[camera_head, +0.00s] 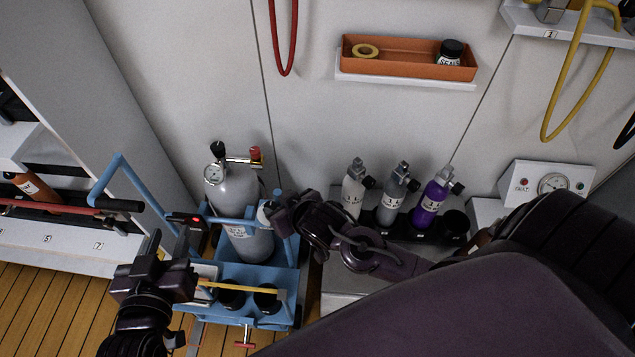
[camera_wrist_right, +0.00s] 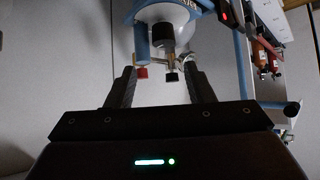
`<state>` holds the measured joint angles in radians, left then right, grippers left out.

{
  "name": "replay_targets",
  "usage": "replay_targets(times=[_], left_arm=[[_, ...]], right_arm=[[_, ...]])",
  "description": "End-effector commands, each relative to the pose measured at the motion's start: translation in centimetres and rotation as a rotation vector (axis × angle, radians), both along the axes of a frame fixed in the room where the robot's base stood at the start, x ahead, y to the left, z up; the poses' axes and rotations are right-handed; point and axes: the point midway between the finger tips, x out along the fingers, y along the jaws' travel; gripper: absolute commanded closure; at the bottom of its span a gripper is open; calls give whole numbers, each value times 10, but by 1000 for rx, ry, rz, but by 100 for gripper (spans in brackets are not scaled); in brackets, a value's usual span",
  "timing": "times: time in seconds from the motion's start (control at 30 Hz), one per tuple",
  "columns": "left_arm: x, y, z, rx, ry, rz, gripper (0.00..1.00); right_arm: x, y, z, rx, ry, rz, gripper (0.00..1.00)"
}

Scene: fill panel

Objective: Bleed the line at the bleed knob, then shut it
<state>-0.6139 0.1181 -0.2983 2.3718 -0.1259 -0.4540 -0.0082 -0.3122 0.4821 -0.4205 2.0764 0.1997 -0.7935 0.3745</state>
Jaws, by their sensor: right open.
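A large grey cylinder (camera_head: 236,190) stands upright in a blue cart (camera_head: 225,275). Its top valve carries a round gauge (camera_head: 214,174), a black knob (camera_head: 217,148) and a red knob (camera_head: 256,154). No readable label tells which one is the bleed knob. My right gripper (camera_head: 274,208) is beside the cylinder, on its right. In the right wrist view its open fingers (camera_wrist_right: 160,88) point at the valve; a red knob end (camera_wrist_right: 142,72) and a black one (camera_wrist_right: 172,77) show between them, apparently ungripped. My left gripper (camera_head: 168,250) is open and empty at the cart's left side.
Three small bottles, grey, dark grey and purple (camera_head: 430,203), stand in a rack to the right. An orange tray (camera_head: 408,62) with a yellow ring and a jar is on the wall. A gauge box (camera_head: 548,187) sits far right. A red T-handle (camera_head: 245,345) is below the cart.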

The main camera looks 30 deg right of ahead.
Motion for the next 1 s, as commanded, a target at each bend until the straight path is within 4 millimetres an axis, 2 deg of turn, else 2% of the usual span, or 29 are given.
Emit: replay_targets(times=[0.2, 0.4, 0.7, 1.0], left_arm=[[0, 0, 4, 0, 0, 0, 64], [0, 0, 8, 0, 0, 0, 64], [0, 0, 12, 0, 0, 0, 64], [0, 0, 12, 0, 0, 0, 64]], right_arm=[[-36, -10, -22, -59, 213, -8, 52], [-62, -19, -50, -97, 354, 3, 52], [-81, -25, -80, -116, 450, 18, 52], [-84, -26, -84, -120, 463, 21, 52]])
